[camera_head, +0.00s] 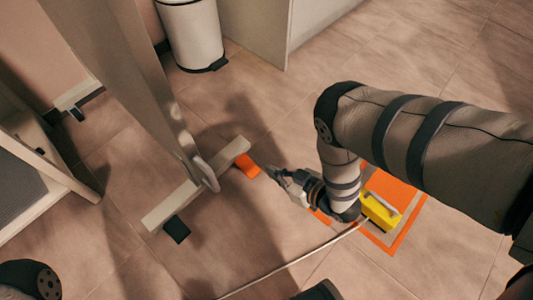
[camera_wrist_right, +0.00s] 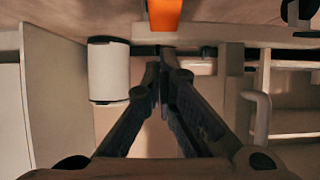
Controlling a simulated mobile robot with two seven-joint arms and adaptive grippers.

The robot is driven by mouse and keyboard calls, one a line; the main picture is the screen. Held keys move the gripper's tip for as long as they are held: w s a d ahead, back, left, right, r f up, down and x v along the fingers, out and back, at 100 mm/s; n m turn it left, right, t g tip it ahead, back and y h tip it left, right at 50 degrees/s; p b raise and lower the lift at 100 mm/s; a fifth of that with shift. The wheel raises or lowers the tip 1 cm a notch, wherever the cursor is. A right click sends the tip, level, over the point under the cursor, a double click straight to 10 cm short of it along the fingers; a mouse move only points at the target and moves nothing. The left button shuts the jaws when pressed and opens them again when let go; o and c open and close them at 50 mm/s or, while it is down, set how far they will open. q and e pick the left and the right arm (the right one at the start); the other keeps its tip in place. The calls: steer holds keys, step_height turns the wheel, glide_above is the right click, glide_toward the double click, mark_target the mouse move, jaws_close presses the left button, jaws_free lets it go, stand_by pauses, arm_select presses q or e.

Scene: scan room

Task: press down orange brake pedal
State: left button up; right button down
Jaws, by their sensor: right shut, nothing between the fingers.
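The orange brake pedal (camera_head: 247,166) is a small flat piece beside the pale base bar of the tall panel, low near the floor. In the right wrist view the orange pedal (camera_wrist_right: 165,14) shows at the top edge, partly cut off, beyond the fingertips. My right gripper (camera_head: 270,171) is shut and empty, just right of the pedal. In the wrist view its fingers (camera_wrist_right: 162,62) are together, pointing up the picture, with a visible gap below the pedal. I cannot tell the exact height between them. My left gripper is not in view.
The tall panel (camera_head: 125,70) stands on its pale base bar (camera_head: 165,208), with a grey handle (camera_head: 206,173) close to the pedal. A yellow case (camera_head: 380,211) sits on an orange-bordered floor square beneath my right arm. A cable (camera_head: 295,262) crosses the floor. A white bin (camera_head: 193,32) stands behind.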

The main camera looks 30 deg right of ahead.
steer(key=s, duration=0.1)
steer(key=s+d, duration=0.1)
steer(key=s, duration=0.2)
steer(key=shift+s+d+p, duration=0.3)
steer(key=shift+d+p, duration=0.05)
steer(key=shift+p, duration=0.05)
